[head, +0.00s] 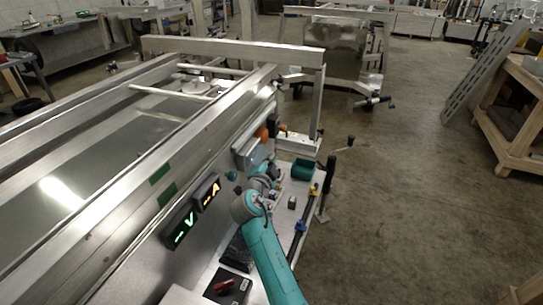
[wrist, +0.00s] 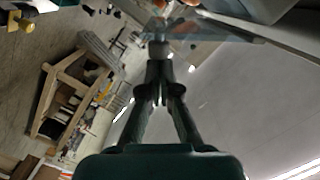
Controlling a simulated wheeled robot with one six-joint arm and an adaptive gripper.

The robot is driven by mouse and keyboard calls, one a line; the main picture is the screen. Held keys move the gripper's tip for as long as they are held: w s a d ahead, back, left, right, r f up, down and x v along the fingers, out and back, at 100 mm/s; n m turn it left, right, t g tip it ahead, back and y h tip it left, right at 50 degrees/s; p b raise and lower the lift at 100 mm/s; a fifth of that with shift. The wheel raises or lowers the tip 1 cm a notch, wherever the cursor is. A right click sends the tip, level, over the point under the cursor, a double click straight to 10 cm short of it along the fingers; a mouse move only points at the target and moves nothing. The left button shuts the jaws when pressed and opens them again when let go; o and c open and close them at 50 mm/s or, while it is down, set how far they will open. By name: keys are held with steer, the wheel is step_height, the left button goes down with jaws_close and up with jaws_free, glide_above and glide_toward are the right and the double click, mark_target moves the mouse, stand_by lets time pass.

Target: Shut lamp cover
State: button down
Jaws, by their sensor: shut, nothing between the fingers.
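A translucent bluish panel, which looks like the lamp cover (wrist: 215,33), spans the top of the wrist view. My gripper (wrist: 158,48) is shut and empty, its fingertips close to this panel; I cannot tell whether they touch. In the head view a grey-blue lamp unit (head: 251,153) sits on the trailer's side, with orange lenses (head: 262,133) beside it. My gripper is small there, by the lamp unit, and partly hidden by my wrist. The cover's angle is hard to make out.
The aluminium trailer (head: 110,185) fills the left, with two lit displays (head: 180,228) on its side. A white bench top holds a green bin (head: 302,169) and small tools. A wooden table (head: 515,115) stands at right, with open floor between.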

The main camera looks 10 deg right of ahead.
steer(key=shift+m, duration=0.6)
steer(key=shift+w+a+f, duration=0.25)
steer(key=shift+a+f, duration=0.1)
steer(key=shift+f, duration=0.35)
steer(key=shift+w+a+f, duration=0.25)
steer(key=shift+a+f, duration=0.15)
steer(key=shift+f, duration=0.35)
steer(key=shift+w+a+f, duration=0.25)
steer(key=shift+a+f, duration=0.1)
steer(key=shift+f, duration=0.35)
steer(key=shift+a+f, duration=0.1)
